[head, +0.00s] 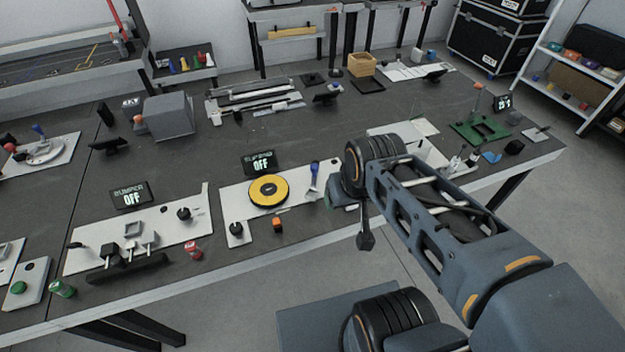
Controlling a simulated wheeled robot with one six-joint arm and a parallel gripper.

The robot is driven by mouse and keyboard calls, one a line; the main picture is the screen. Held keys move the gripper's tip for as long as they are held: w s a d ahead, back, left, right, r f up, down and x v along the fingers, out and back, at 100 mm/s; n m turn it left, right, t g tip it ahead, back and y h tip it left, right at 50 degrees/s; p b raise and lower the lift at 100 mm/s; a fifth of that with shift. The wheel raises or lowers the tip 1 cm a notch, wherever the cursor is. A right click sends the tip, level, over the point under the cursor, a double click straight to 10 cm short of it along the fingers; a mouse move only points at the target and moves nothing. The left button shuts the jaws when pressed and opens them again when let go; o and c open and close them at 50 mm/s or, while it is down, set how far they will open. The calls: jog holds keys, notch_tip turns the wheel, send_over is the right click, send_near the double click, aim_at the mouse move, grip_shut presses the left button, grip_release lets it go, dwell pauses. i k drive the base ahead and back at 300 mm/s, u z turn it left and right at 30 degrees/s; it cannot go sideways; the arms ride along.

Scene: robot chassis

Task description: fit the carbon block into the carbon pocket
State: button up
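A small black block (514,147) lies on the right part of the table near its front edge; it may be the carbon block. A green board (480,130) with a square opening lies just behind and left of it. I cannot tell for sure which recess is the carbon pocket. My gripper (365,240) hangs at the end of my arm, in front of the table's front edge and well left of the black block. It is small and dark here, and its fingers cannot be made out.
A blue block (490,156) lies left of the black block. A white panel (415,150) is partly hidden behind my arm. A yellow disc (268,190) and an orange cube (277,224) are left of my gripper. A shelf (580,70) stands at the right.

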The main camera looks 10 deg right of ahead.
aim_at(311, 193)
jog(key=z, duration=2.5)
jog(key=k, duration=1.5)
jog(key=u, duration=1.85)
jog(key=i, duration=0.5)
jog(key=u, duration=0.05)
